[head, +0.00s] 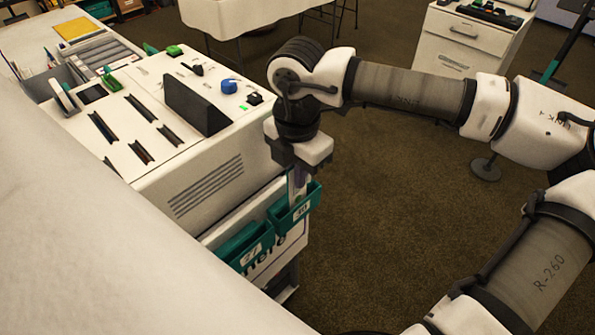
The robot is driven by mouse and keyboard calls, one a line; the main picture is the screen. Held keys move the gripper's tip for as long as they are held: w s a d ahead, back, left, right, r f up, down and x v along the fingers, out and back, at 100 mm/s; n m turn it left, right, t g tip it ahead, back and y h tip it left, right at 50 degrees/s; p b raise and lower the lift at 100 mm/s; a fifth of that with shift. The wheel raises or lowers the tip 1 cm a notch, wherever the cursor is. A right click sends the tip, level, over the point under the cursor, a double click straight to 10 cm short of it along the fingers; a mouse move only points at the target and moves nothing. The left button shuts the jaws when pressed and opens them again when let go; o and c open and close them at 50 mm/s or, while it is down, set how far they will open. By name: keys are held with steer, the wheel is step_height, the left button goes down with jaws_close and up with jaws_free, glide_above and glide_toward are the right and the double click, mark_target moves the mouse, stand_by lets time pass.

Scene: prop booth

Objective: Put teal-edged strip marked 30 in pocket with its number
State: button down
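My gripper (298,180) points down just above a teal pocket (287,222) on the front of the white machine. This pocket's label looks like 30. A narrow pale, purplish strip (298,190) shows under the gripper, at the pocket's mouth. Its teal edge and number cannot be made out, and its lower end is hidden by the pocket front. The fingers are too small and covered to tell whether they are shut on it. A second teal pocket (245,251) hangs to the left and nearer; its label is hard to read.
The white machine top (130,150) has several dark slots, an upright dark panel (196,106), a blue knob (229,86) and a green button (174,50). A white drawer cabinet (465,45) stands at the back right. The carpet right of the machine is clear.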

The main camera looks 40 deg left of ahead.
steer(key=shift+f+b, duration=0.4)
steer(key=shift+f, duration=0.05)
steer(key=c, duration=2.1)
jaws_free()
steer(key=o, duration=0.5)
steer(key=shift+o, duration=0.2)
steer(key=shift+r, duration=0.1)
step_height(320, 180, up, 14)
steer(key=b, duration=0.1)
steer(key=shift+s+f, duration=0.1)
steer(key=shift+f, duration=0.15)
